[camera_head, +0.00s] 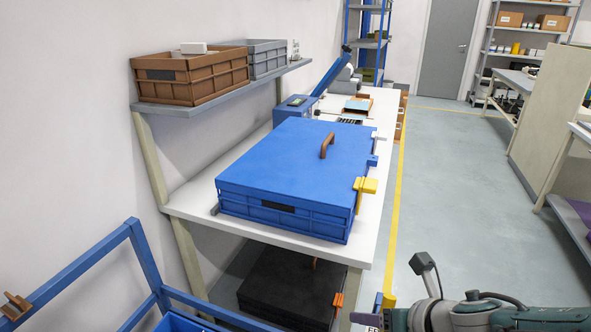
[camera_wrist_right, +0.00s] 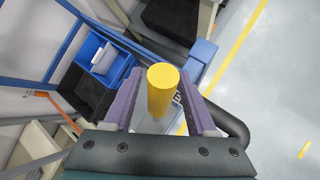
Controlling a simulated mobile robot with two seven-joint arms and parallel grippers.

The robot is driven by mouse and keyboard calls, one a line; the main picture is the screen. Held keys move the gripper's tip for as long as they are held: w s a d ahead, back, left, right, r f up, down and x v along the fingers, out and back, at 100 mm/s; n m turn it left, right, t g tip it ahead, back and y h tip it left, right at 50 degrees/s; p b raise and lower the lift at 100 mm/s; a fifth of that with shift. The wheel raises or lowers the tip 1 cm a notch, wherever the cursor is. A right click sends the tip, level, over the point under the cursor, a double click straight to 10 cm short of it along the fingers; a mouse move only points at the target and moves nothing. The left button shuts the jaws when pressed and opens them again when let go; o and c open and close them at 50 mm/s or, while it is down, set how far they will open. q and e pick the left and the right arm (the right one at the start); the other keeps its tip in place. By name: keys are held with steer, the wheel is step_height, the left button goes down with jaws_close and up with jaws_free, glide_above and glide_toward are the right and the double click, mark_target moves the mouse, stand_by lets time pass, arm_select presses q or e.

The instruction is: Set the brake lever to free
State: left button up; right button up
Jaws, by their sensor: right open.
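The brake lever appears as a yellow round-ended handle (camera_wrist_right: 162,90) in the right wrist view; its lower part is hidden. In the head view a small yellow piece, likely the same handle (camera_head: 389,300), shows at the bottom beside my right arm. My right gripper (camera_wrist_right: 160,84) is open, with its two purple fingers on either side of the yellow handle. A gap shows on each side, so I see no firm grip. In the head view my right gripper (camera_head: 380,314) is partly cut off by the bottom edge. My left gripper is not in view.
A blue cart frame (camera_head: 143,255) stands at the lower left. A white table (camera_head: 185,203) carries a big blue crate (camera_head: 290,170) with a brown handle. A black box (camera_head: 285,285) sits beneath it. The aisle floor (camera_head: 450,190) to the right is clear.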

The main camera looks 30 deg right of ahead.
steer(key=p+v, duration=0.6)
steer(key=v, duration=0.4)
steer(key=shift+p, duration=0.3)
